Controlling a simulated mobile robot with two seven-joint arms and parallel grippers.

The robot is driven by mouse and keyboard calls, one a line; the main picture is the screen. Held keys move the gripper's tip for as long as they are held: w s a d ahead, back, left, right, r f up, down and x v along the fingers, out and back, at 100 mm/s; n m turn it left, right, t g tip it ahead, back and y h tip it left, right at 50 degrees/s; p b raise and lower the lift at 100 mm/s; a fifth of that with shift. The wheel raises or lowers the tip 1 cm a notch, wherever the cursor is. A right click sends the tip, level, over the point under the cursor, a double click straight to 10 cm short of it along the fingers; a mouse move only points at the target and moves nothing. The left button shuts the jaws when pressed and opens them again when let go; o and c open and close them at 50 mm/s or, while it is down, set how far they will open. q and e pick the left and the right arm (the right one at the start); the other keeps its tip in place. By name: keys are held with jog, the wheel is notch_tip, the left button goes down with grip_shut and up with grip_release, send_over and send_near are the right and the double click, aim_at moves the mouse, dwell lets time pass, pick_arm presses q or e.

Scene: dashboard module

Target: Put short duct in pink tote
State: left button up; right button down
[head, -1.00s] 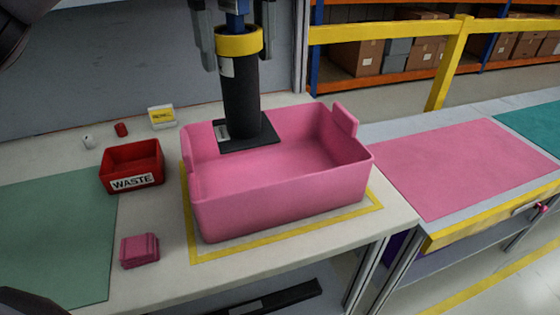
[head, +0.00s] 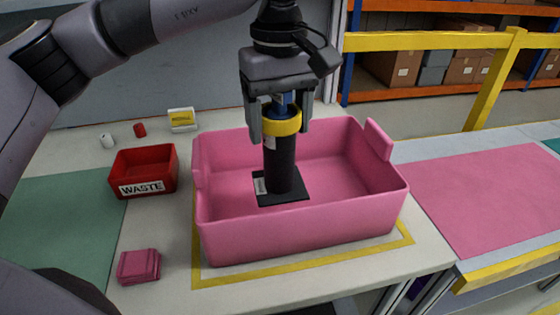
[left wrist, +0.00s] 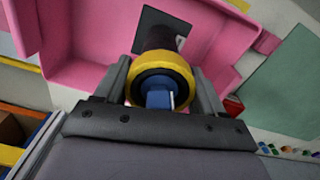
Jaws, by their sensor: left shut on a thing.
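The short duct (head: 281,163) is a black upright cylinder with a yellow collar, a blue piece at its top and a square black flange at its bottom. My left gripper (head: 281,130) is shut on its top end, with a finger on each side of the collar. The collar also shows between the fingers in the left wrist view (left wrist: 163,72). The pink tote (head: 305,235) stands on the table. The duct's flange is within the tote's opening, left of its middle; I cannot tell whether it touches the floor. My right gripper is not in view.
A red WASTE bin (head: 144,172) stands left of the tote, with a small pink block (head: 139,266) in front of it. A yellow-and-white box (head: 182,119) and small red and white items sit behind. A pink mat (head: 480,200) lies clear at right.

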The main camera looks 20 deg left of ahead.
aim_at(280, 96)
pick_arm(q)
notch_tip(280, 96, down, 8)
jog(key=shift+r, duration=0.25)
jog(key=shift+f, duration=0.1)
jog(key=o, duration=1.4)
jog(key=shift+o, duration=0.2)
jog(key=shift+r, duration=0.45)
notch_tip(280, 96, up, 11)
jog(key=shift+f, duration=0.2)
jog(key=shift+r, duration=0.4)
